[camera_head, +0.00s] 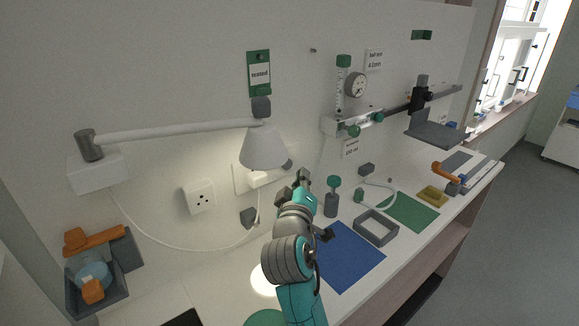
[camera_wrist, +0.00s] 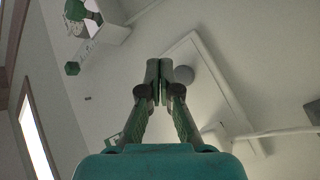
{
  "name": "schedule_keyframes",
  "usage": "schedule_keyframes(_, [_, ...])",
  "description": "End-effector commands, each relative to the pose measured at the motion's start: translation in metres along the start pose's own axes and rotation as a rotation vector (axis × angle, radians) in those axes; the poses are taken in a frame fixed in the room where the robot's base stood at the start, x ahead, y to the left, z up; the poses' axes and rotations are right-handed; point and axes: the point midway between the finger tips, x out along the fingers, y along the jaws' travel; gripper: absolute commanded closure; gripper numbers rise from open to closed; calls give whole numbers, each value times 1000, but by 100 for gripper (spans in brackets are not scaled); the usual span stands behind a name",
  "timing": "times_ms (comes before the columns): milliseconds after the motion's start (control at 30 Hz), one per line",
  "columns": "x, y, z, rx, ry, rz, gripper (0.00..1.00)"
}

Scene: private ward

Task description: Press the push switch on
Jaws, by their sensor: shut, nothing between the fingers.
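The push switch is a pale wall plate (camera_wrist: 200,62) with a round grey button (camera_wrist: 184,75) in the wrist view. In the head view the plate (camera_head: 239,180) is partly hidden behind the lamp shade and my gripper, and a grey round part (camera_head: 287,165) shows just right of the shade. My gripper (camera_head: 296,181) is shut and empty, raised above the counter and close to the wall near the plate. In the wrist view my closed fingertips (camera_wrist: 159,68) appear just left of the button. I cannot tell whether they touch it or whether the switch is on.
The lamp shade (camera_head: 264,148) hangs close above my gripper, on a wall arm (camera_head: 180,130). A socket (camera_head: 199,197) is to the left. A green-topped grey post (camera_head: 332,200) stands close right. A blue mat (camera_head: 345,257) and grey frame (camera_head: 376,228) lie on the counter.

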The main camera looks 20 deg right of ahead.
Motion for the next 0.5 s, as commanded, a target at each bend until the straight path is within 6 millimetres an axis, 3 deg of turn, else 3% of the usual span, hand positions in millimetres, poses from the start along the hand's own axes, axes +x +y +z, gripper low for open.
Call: schedule_keyframes(500, [-28,20,20,-1,0,0,100])
